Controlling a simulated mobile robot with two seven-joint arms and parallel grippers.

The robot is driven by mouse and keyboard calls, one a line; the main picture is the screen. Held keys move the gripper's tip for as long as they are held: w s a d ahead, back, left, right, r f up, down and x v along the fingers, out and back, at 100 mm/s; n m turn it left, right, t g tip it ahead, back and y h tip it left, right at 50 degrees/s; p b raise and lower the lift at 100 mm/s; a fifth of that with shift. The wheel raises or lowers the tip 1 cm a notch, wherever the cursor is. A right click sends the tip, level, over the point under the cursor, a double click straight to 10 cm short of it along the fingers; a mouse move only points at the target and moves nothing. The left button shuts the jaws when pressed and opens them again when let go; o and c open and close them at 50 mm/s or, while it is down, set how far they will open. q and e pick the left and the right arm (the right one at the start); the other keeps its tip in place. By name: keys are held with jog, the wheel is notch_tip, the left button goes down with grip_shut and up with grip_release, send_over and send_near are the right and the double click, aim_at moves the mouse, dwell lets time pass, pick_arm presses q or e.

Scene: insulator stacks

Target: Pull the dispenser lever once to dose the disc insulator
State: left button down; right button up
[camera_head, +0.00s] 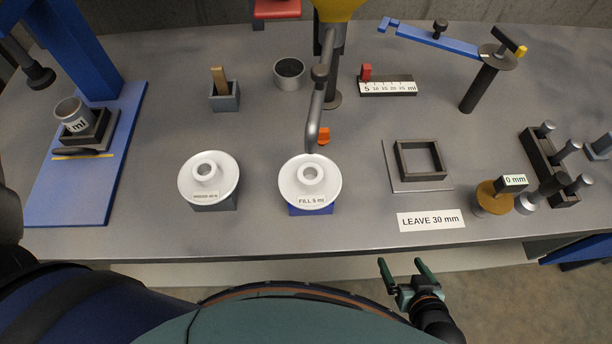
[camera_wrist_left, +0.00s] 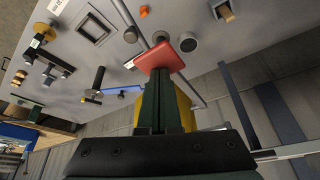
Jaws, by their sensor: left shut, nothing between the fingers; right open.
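The disc insulator (camera_head: 293,186), a white disc with a raised hollow hub, sits on a blue block under the dispenser spout (camera_head: 313,125). Its label reads "FILL 5 ml". The dispenser has a yellow hopper (camera_head: 338,8), cut off at the top edge. The red lever plate (camera_head: 277,8) is left of the hopper and also shows in the left wrist view (camera_wrist_left: 162,57). My left gripper (camera_wrist_left: 160,74) is shut and empty, its fingertips at the red plate; contact is unclear. My right gripper (camera_head: 402,264) is open and empty in front of the table edge.
A second white disc (camera_head: 190,188) stands on a grey block to the left. A red slider sits on the "ml" scale (camera_head: 388,88). A square frame (camera_head: 420,145), a "LEAVE 30 mm" sign (camera_head: 431,220) and a blue-armed stand (camera_head: 480,90) are on the right. The front middle is clear.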

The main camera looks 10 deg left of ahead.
aim_at(275, 3)
pick_arm(q)
jog(key=shift+f+b, duration=0.45)
jog(key=shift+f, duration=0.2)
jog(key=shift+s+f+b, duration=0.1)
jog(key=shift+f+b, duration=0.35)
jog(key=shift+f, duration=0.25)
dwell(0.3)
jog(key=shift+f+b, duration=0.4)
jog(key=shift+f, duration=0.1)
